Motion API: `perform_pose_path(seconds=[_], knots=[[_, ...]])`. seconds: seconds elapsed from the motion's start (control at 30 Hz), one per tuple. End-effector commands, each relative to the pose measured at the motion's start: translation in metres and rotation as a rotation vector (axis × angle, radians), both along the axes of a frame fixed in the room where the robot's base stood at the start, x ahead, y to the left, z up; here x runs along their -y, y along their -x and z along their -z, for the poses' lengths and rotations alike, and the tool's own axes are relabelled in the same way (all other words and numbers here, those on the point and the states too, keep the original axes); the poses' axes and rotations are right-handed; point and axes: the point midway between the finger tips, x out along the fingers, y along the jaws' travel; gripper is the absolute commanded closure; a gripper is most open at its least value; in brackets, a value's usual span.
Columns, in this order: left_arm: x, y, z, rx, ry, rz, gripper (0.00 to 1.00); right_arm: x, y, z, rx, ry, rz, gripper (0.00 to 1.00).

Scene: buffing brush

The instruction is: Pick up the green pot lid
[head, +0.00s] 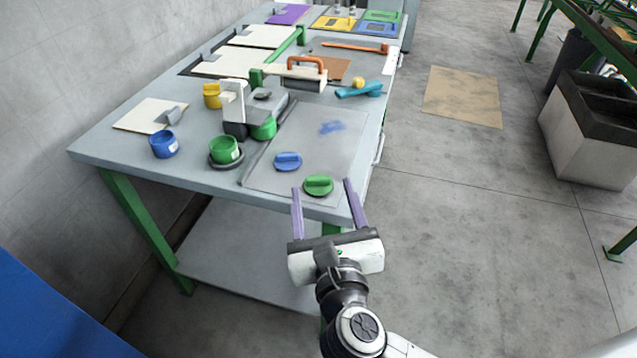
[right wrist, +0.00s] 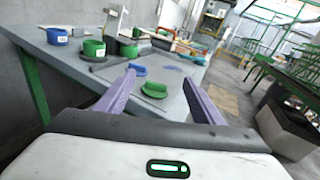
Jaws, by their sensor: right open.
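The green pot lid (head: 318,184) is a flat disc with a raised bar handle, lying on the grey mat (head: 345,150) near the table's front corner. It also shows in the right wrist view (right wrist: 154,91), between my fingers. My right gripper (head: 323,185) is open, with its two purple fingers spread to either side of the lid. The fingers appear apart from the lid; their exact height above the table is hard to tell. My left gripper is not in view.
A blue lid (head: 288,161) lies just left of the green lid. A green pot (head: 224,149), a blue pot (head: 164,144) and a yellow pot (head: 212,95) stand further left. A teal brush (head: 360,90) and an orange-handled tool (head: 305,72) lie behind. Open floor is on the right.

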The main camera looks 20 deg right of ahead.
Motion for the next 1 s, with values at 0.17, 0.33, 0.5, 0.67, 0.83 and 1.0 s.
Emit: perform_pose_path(seconds=[0.17, 0.33, 0.5, 0.67, 0.83, 1.0], knots=[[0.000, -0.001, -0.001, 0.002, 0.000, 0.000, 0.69, 0.001, -0.002, 0.022, -0.092, -0.129, 0.037, 0.39], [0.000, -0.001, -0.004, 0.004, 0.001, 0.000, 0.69, 0.006, -0.026, 0.029, -0.100, -0.138, 0.042, 0.39], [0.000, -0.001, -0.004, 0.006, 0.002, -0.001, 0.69, 0.009, -0.043, 0.034, -0.101, -0.138, 0.041, 0.39], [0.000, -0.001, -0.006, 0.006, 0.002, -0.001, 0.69, 0.012, -0.056, 0.039, -0.101, -0.135, 0.040, 0.39], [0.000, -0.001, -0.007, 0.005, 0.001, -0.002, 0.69, 0.018, -0.080, 0.048, -0.100, -0.134, 0.041, 0.39], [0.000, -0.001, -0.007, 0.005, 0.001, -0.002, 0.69, 0.020, -0.093, 0.052, -0.102, -0.136, 0.039, 0.39]])
